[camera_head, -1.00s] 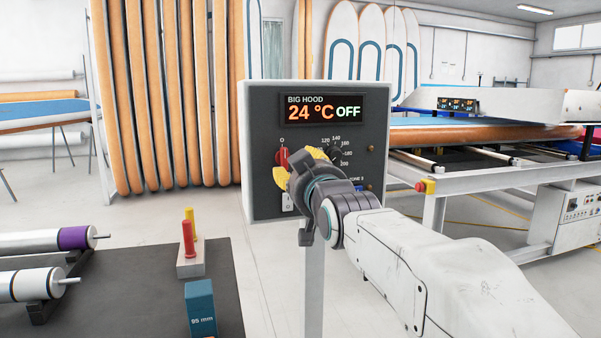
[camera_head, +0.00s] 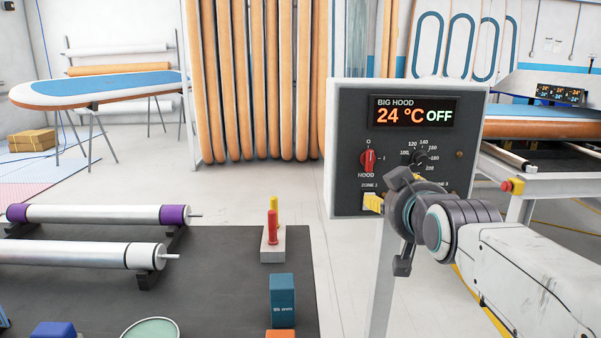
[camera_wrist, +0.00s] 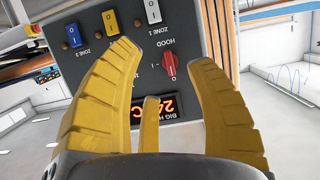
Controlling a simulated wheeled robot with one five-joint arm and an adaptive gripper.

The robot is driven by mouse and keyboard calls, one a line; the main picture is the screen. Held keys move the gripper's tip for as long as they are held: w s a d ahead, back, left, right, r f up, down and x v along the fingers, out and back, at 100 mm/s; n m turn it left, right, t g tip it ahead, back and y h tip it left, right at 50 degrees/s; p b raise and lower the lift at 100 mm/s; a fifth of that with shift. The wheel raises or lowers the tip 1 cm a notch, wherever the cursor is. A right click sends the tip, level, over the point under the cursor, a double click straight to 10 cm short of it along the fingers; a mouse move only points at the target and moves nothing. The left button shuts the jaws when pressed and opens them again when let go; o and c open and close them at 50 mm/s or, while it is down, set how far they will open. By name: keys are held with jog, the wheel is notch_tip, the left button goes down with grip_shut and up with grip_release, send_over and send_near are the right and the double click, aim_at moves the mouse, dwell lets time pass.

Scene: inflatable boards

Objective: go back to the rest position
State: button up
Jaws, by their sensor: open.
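The BIG HOOD control box (camera_head: 345,110) stands on a post, with a display (camera_head: 414,112) reading 24 °C OFF. Its red HOOD knob (camera_head: 369,160) points up near the 0 mark. The knob also shows in the wrist view (camera_wrist: 168,64), between and beyond the yellow fingers. My gripper (camera_head: 395,190) is in front of the lower part of the box, its fingers mostly hidden by my wrist. In the wrist view my gripper (camera_wrist: 164,54) has its fingers wide apart with nothing between them. A black temperature dial (camera_head: 420,158) sits right of the knob.
Zone switches, one blue (camera_wrist: 72,35), line the panel's lower part. A white-framed press table (camera_head: 535,180) stands right. Open floor lies behind.

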jog(key=s+f+g+p, duration=0.1)
jog(key=s+g+p, duration=1)
jog(key=s+p, duration=1)
jog(key=s, duration=0.7)
jog(key=shift+s+a+f, duration=0.15)
jog(key=shift+s+f, duration=0.05)
jog(key=shift+f, duration=0.15)
